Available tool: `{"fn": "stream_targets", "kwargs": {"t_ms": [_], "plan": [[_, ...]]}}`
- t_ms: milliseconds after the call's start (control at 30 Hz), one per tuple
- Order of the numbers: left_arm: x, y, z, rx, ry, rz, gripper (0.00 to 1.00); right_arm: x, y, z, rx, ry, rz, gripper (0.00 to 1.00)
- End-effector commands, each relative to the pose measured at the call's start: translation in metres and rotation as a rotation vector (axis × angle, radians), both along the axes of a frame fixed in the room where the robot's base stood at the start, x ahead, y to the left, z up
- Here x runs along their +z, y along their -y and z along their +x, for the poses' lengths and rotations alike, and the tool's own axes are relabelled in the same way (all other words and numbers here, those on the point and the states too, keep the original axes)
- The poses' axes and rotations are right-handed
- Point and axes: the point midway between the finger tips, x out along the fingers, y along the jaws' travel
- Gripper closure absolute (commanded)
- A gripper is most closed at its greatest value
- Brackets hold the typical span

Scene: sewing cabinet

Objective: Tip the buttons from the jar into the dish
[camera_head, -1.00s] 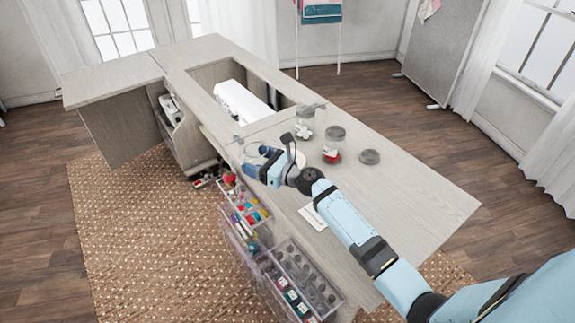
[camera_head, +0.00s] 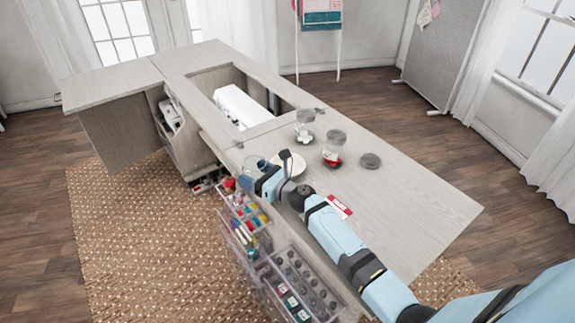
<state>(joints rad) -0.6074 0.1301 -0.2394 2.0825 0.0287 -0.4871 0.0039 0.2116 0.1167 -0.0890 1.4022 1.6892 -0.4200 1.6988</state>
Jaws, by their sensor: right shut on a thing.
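My right gripper (camera_head: 258,172) is shut on a small clear jar (camera_head: 250,164), which looks bluish and seems tilted. Its mouth and contents are too small and too covered to make out. A white round dish (camera_head: 293,164) lies on the cabinet top just right of the jar and gripper, its near part hidden by my arm. I cannot tell whether the jar's rim overlaps the dish. My left gripper is not in view.
Two lidded glass jars, one with white contents (camera_head: 304,130) and one with red and white contents (camera_head: 332,152), stand behind the dish. A grey round lid (camera_head: 370,161) and red-white card (camera_head: 339,207) lie nearby. Clear drawers (camera_head: 303,283) stand below.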

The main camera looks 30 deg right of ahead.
Motion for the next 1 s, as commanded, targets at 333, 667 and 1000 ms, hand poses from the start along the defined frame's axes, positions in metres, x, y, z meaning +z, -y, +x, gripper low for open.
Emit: {"fn": "stream_targets", "kwargs": {"t_ms": [333, 667, 1000], "plan": [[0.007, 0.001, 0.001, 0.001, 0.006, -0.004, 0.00, 0.014, 0.009, 0.002, -0.001, -0.037, 0.169, 0.53], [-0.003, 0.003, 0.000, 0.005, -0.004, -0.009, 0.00, 0.018, 0.019, 0.005, 0.000, -0.075, 0.329, 0.53], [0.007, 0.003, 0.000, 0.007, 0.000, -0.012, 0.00, 0.034, 0.030, 0.007, 0.000, -0.114, 0.495, 0.53]]}}
